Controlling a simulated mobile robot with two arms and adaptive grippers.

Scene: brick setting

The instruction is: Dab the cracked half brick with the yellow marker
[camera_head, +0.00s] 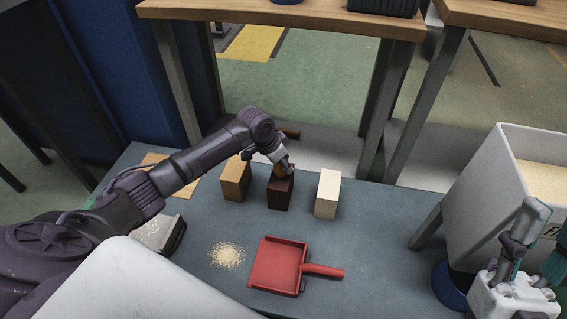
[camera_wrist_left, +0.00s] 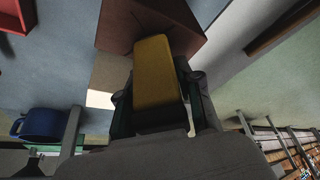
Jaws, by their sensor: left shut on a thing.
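My left gripper (camera_head: 281,168) is at the dark brown brick (camera_head: 281,193), the middle one of three blocks on the grey table. It is shut on the yellow marker (camera_wrist_left: 157,75), a blunt yellow block in the left wrist view. The marker's far end overlaps the brown brick's face (camera_wrist_left: 182,18) there, where thin dark crack lines show beside it. I cannot tell whether they touch. An orange-brown block (camera_head: 235,178) stands to the left and a cream block (camera_head: 327,194) to the right. My right gripper (camera_head: 522,285) is at the lower right; its fingers are unclear.
A red dustpan (camera_head: 277,263) lies in front of the blocks, with a pile of pale crumbs (camera_head: 227,255) to its left. A white bin (camera_head: 480,185) with pale grain stands at the right. A wooden bench (camera_head: 330,22) is behind. Table between cream block and bin is clear.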

